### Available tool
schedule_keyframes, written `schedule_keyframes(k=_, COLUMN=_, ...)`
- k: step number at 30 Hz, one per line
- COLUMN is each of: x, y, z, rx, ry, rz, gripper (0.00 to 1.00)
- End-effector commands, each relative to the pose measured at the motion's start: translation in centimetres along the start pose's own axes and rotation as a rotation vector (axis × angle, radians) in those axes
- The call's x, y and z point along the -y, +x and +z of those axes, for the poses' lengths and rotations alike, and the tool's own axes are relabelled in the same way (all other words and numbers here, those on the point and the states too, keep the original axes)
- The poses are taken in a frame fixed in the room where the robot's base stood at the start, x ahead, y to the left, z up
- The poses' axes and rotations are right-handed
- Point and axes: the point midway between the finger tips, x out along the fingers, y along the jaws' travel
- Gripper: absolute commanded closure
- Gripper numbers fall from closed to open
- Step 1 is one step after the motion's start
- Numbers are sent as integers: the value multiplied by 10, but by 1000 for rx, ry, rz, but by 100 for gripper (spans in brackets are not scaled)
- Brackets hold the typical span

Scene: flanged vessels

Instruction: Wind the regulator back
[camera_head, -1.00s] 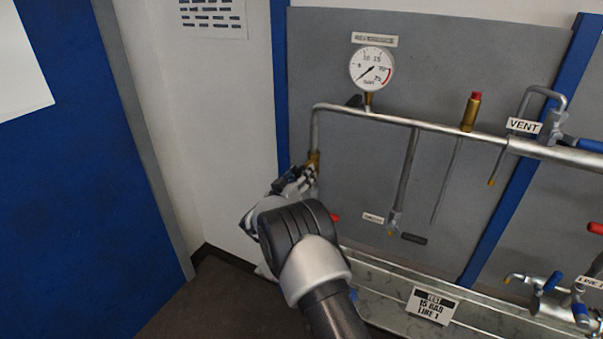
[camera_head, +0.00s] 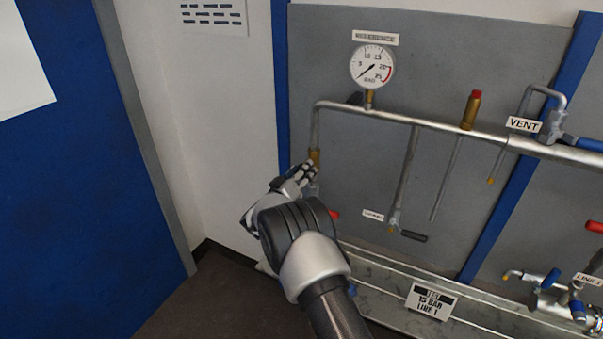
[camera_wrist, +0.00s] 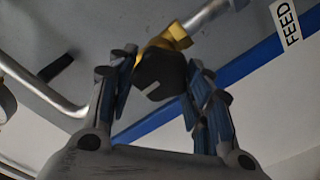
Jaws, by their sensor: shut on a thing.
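The regulator has a brass body (camera_head: 314,157) on the pipe at the left of the grey panel; in the wrist view its brass part (camera_wrist: 172,38) shows behind a black knob (camera_wrist: 160,74) with a white mark line. My gripper (camera_head: 301,174) is at the regulator, just below the brass body. In the wrist view the fingers of my gripper (camera_wrist: 160,92) lie on either side of the knob, shut on it. In the head view the knob is hidden by my gripper. The round gauge (camera_head: 372,67) has its needle pointing to the lower left, near the low end.
A horizontal pipe (camera_head: 420,124) runs along the panel, with a red-capped brass valve (camera_head: 471,110) and a VENT label (camera_head: 523,125). A drop pipe with a dark handle (camera_head: 413,236) hangs right of my arm. A blue door (camera_head: 80,180) stands at left.

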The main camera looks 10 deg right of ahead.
Motion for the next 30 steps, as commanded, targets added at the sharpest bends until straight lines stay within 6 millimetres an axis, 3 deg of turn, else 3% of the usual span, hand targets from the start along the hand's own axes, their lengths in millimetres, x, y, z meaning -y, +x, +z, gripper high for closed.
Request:
schedule_keyframes(k=1, x=0, y=0, z=1, rx=1, ry=-1, rz=1, gripper=78)
schedule_keyframes(k=2, x=0, y=0, z=1, rx=1, ry=-1, rz=1, gripper=53)
schedule_keyframes(k=10, x=0, y=0, z=0, rx=0, ry=1, rz=1, gripper=35)
schedule_keyframes(k=22, x=0, y=-4, z=-1, rx=0, ry=2, rz=-1, gripper=34)
schedule_keyframes(k=26, x=1, y=-22, z=-1, rx=0, ry=0, rz=-2, gripper=34)
schedule_keyframes(k=30, x=1, y=-52, z=-2, rx=-2, ry=-1, rz=-4, gripper=34)
